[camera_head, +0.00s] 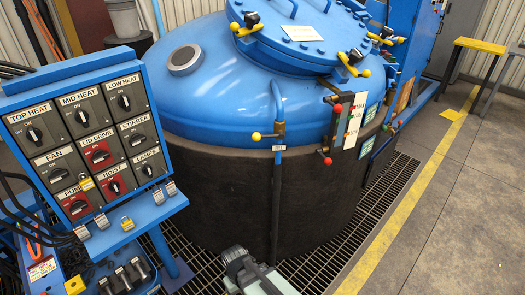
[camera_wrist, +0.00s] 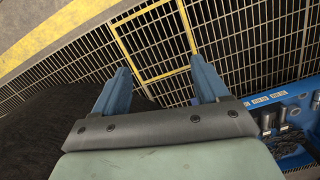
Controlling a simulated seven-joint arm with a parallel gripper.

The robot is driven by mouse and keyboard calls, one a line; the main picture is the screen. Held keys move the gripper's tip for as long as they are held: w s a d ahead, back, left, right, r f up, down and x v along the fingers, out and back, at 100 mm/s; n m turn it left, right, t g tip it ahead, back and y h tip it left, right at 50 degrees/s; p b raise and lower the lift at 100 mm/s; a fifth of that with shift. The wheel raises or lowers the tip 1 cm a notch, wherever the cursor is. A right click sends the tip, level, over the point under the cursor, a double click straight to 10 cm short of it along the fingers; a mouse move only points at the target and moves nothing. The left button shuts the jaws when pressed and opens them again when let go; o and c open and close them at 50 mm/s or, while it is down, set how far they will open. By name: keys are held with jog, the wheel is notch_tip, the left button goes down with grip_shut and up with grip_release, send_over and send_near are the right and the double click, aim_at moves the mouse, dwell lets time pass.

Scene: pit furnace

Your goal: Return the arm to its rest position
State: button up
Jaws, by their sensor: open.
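My gripper (camera_wrist: 160,88) shows in the wrist view with its two blue fingers spread apart and nothing between them. It hangs over the floor grating, with a yellow-framed grating panel (camera_wrist: 158,40) beyond the fingertips. In the head view only part of my gripper and wrist (camera_head: 245,272) shows at the bottom edge, in front of the furnace; the fingertips are hard to make out there. The blue-domed pit furnace (camera_head: 225,85) stands behind it with its round lid (camera_head: 300,35) down on top.
A blue control panel (camera_head: 90,140) with several labelled rotary switches stands at left. A blue tray with small parts (camera_head: 125,280) is below it and shows at right in the wrist view (camera_wrist: 285,125). The furnace's dark side is close at left there. Open floor (camera_head: 460,210) lies at right.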

jog(key=s+d+f+m+g, duration=0.1)
jog(key=s+d+f+m, duration=0.1)
jog(key=s+d+f, duration=0.2)
jog(key=s+d+f+m+g, duration=0.2)
jog(key=s+d+f, duration=0.3)
jog(key=s+d, duration=0.3)
jog(key=s+d+f+m+g, duration=0.2)
jog(key=s+d+f, duration=0.2)
jog(key=d, duration=0.8)
jog(key=shift+s+f+y, duration=0.3)
jog(key=shift+s+y, duration=0.1)
jog(key=shift+s, duration=0.55)
